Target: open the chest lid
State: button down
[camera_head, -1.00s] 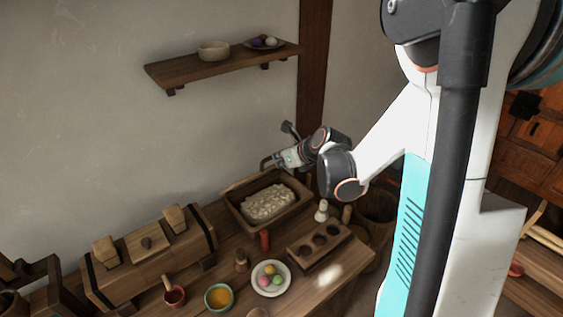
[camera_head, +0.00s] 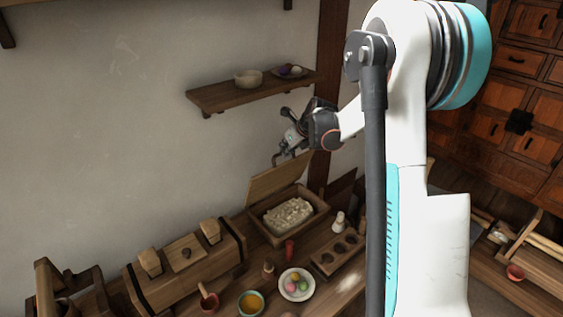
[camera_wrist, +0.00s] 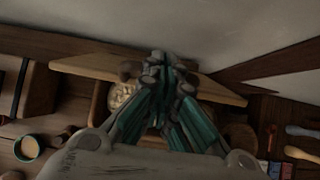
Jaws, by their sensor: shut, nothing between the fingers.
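The chest is a small open-topped wooden box (camera_head: 261,231) on the table against the wall, with pale lumpy contents (camera_head: 288,213). Its lid (camera_head: 272,184) stands raised along the box's back side, its inner face toward the head camera. In the wrist view the lid (camera_wrist: 215,90) is a light plank crossing behind the fingers. My gripper (camera_head: 278,160) is shut and empty at the lid's upper edge; whether it touches the lid I cannot tell. The closed fingers also show in the wrist view (camera_wrist: 160,65).
A wall shelf (camera_head: 250,92) with a bowl and a plate is above and behind my gripper. A long wooden box (camera_head: 190,265) stands left of the chest. Small bowls, a plate of coloured balls (camera_head: 296,297) and a holed block (camera_head: 338,250) stand in front.

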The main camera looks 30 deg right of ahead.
jog(key=w+a+r, duration=0.1)
jog(key=w, duration=0.8)
jog(key=shift+a+p, duration=0.2)
jog(key=shift+p, duration=0.15)
jog(key=shift+r, duration=0.1)
jog(key=s+d+r, duration=0.2)
jog(key=s, duration=1.1)
jog(key=shift+s+d+r, duration=0.15)
jog(key=shift+s+d, duration=0.2)
